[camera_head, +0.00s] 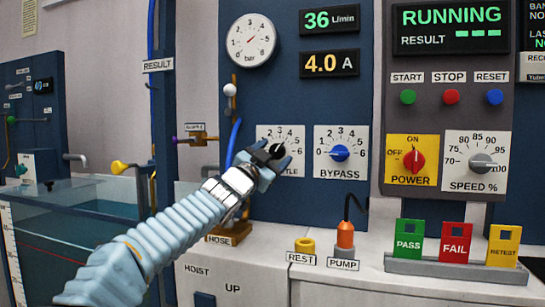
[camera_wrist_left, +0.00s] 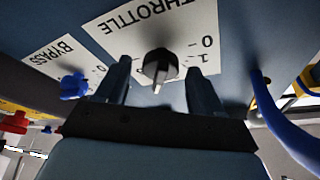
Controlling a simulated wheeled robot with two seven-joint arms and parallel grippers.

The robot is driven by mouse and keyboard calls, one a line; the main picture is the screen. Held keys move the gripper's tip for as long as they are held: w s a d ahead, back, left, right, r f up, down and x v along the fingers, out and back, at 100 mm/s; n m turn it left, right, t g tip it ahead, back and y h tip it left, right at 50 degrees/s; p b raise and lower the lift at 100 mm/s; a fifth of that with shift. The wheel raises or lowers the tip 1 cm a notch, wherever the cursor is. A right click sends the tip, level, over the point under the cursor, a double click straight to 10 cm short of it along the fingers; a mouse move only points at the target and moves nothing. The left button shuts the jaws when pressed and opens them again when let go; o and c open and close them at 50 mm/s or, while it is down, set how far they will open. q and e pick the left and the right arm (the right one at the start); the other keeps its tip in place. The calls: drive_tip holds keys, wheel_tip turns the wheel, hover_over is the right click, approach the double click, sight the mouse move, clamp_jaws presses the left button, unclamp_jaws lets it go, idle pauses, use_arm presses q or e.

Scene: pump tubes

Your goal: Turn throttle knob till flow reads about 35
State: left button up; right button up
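The black throttle knob (camera_wrist_left: 158,65) sits on a white dial plate lettered THROTTLE (camera_wrist_left: 150,27). In the head view the knob (camera_head: 277,151) is partly covered by my left gripper (camera_head: 270,160). My left gripper is open, with one finger on each side of the knob and a visible gap between the knob and each finger in the wrist view. The flow display (camera_head: 330,20) reads 36 L/min in green. My right gripper is not in view.
The blue bypass knob (camera_head: 340,153) is close to the right of the throttle dial. A blue hose (camera_head: 233,142) runs close on its left. A pressure gauge (camera_head: 250,40) is above. The status screen (camera_head: 452,27) reads RUNNING. Colored tags (camera_head: 456,240) stand on the counter.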

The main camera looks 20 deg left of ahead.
use_arm(q)
drive_tip(key=s+d+r+p, duration=0.2)
drive_tip(key=s+d+r, duration=0.2)
drive_tip(key=s+r, duration=0.9)
drive_tip(key=shift+s, duration=0.25)
